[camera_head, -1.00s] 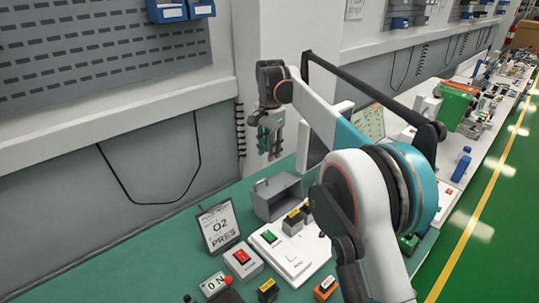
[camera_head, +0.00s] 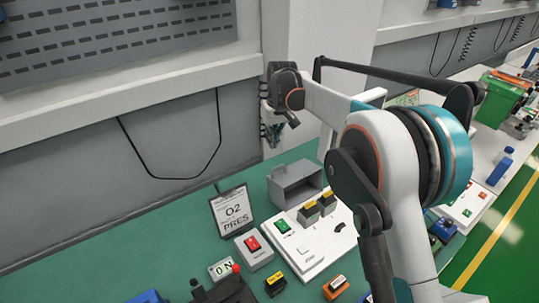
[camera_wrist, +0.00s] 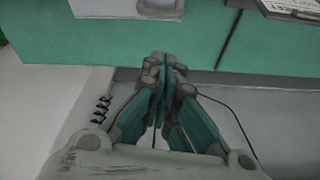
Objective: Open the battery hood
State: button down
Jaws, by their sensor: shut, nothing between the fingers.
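A grey box-shaped hood (camera_head: 281,190) stands tilted up at the back of a white panel (camera_head: 336,240) on the green bench, with its hollow side showing. Two dark blocks with yellow tops (camera_head: 326,203) sit on the panel in front of it. My gripper (camera_head: 272,134) is up by the wall, above and behind the hood and apart from it, partly hidden by my wrist. In the wrist view my gripper (camera_wrist: 161,62) has its fingers together and empty, over the bench edge. A pale grey part (camera_wrist: 105,8) at the top there is cut off.
An O2 PRES sign (camera_head: 233,211) stands left of the panel. A black cable (camera_head: 170,176) hangs on the wall. The bench at left (camera_head: 100,262) is clear.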

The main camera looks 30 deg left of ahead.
notch_tip(320, 180, down, 11)
jog(key=a+n+b, duration=0.2)
jog(key=a, duration=0.1)
jog(key=d, duration=0.1)
jog(key=d+r, duration=0.2)
jog(key=shift+s+d+r, duration=0.2)
jog(key=shift+s+d, duration=0.1)
jog(key=shift+s, duration=0.05)
dwell(0.4)
jog(key=shift+s+d+r+t+y+b, duration=0.3)
jog(key=shift+s+d+r+y, duration=0.15)
jog(key=shift+d+r+y, duration=0.35)
jog(key=shift+s+d+r+t+y+b, duration=0.15)
jog(key=shift+s+d+r+t+y, duration=0.25)
jog(key=shift+d, duration=0.55)
jog(key=shift+s+d+r+t+y+b, duration=0.25)
jog(key=shift+s+d+r+y, duration=0.25)
jog(key=shift+d+y, duration=0.3)
jog(key=shift+d, duration=0.1)
